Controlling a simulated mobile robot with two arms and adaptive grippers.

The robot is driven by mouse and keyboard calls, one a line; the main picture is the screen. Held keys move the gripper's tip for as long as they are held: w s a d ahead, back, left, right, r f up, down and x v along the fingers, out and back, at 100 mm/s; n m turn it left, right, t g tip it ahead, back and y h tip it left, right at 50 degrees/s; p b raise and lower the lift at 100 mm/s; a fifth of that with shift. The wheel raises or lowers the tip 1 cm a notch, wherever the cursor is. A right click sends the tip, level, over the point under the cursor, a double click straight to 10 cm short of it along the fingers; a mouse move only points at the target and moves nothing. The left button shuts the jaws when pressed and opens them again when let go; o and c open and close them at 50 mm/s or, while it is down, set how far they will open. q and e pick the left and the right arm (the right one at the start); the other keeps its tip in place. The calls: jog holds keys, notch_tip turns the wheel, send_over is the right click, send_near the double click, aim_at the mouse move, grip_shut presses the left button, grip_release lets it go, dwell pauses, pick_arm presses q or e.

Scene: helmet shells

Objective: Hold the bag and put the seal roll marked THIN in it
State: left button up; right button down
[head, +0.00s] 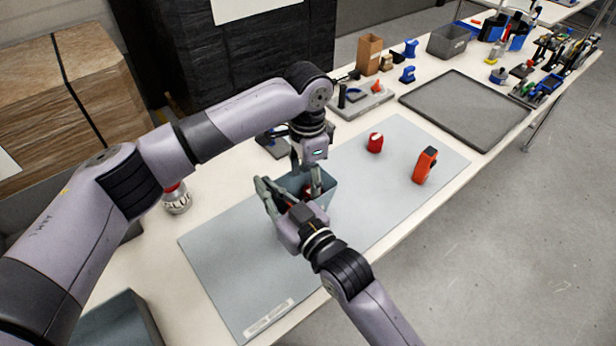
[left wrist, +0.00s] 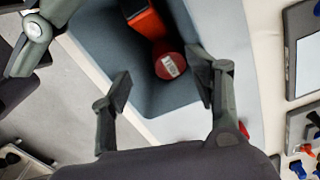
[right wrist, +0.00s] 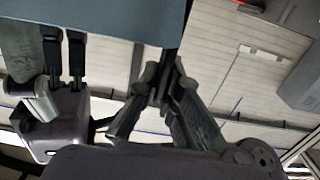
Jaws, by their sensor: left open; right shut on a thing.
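The blue-grey open-topped bag (head: 327,192) stands on the mat. My right gripper (head: 265,188) is shut on its rim at the left side; the right wrist view shows the fingers (right wrist: 166,80) closed at the edge of the bag wall (right wrist: 90,14). My left gripper (head: 307,183) is open and points down at the bag's opening. In the left wrist view, a red roll (left wrist: 169,65) with a white label lies inside the bag, beyond the open fingertips (left wrist: 160,85), beside an orange-red item (left wrist: 147,20). The label is too small to read.
Another red roll (head: 375,142) and an orange-red item (head: 425,165) stand on the grey-blue mat (head: 395,200) right of the bag. A dark tray (head: 470,108) lies farther back. A can marked GLUE (head: 177,199) stands left. The mat's front part is clear.

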aim_at(308, 195)
pick_arm(q)
notch_tip(308, 195, up, 12)
jog(key=shift+f, duration=0.25)
dwell(0.3)
pick_arm(e)
jog(key=c, duration=1.7)
grip_release()
pick_arm(q)
jog(key=shift+r+p, duration=0.45)
pick_arm(e)
jog(key=v, duration=1.9)
